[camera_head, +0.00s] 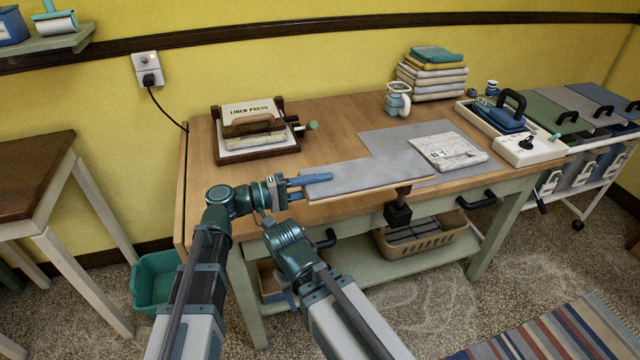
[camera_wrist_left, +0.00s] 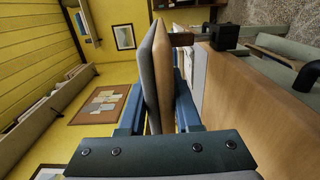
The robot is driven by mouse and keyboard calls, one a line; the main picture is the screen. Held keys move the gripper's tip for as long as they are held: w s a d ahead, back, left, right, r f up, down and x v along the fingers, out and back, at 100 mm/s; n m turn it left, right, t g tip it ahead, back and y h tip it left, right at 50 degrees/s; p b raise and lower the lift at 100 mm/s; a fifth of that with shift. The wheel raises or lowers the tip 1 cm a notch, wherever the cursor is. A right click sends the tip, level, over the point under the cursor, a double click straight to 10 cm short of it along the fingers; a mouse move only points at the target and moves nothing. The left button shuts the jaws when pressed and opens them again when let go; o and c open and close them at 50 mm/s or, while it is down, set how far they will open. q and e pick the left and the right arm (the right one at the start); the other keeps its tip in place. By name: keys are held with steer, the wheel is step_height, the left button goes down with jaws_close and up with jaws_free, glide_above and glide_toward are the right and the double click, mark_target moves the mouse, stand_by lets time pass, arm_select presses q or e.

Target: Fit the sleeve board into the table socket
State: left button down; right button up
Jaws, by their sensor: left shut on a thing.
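The sleeve board (camera_head: 365,178), a long grey-padded board with a wooden underside, lies level over the front part of the table (camera_head: 335,150). My left gripper (camera_head: 310,181) is shut on its left end, and the left wrist view shows the board (camera_wrist_left: 160,75) upright between the blue fingers (camera_wrist_left: 155,115). A short brown post (camera_head: 403,190) under the board's right part points down at the black table socket (camera_head: 398,214) on the front edge. The socket also shows in the left wrist view (camera_wrist_left: 225,37). I cannot tell whether post and socket touch. My right arm is low in front; its fingertips are unclear.
A linen press (camera_head: 252,130) stands at the table's back left. A grey mat with a folded cloth (camera_head: 447,152), a mug (camera_head: 398,100), stacked linens (camera_head: 433,75) and a tray with a blue iron (camera_head: 500,113) lie to the right. A basket (camera_head: 425,238) sits below.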

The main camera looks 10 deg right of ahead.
arm_select(q)
steer(key=shift+f+b, duration=2.85)
stand_by(2.6)
jaws_free()
stand_by(0.6)
steer(key=shift+a, duration=0.15)
stand_by(0.3)
steer(key=shift+s+a, duration=0.15)
steer(key=shift+a, duration=1.55)
steer(key=shift+s+a, duration=0.15)
steer(key=shift+a, duration=1.5)
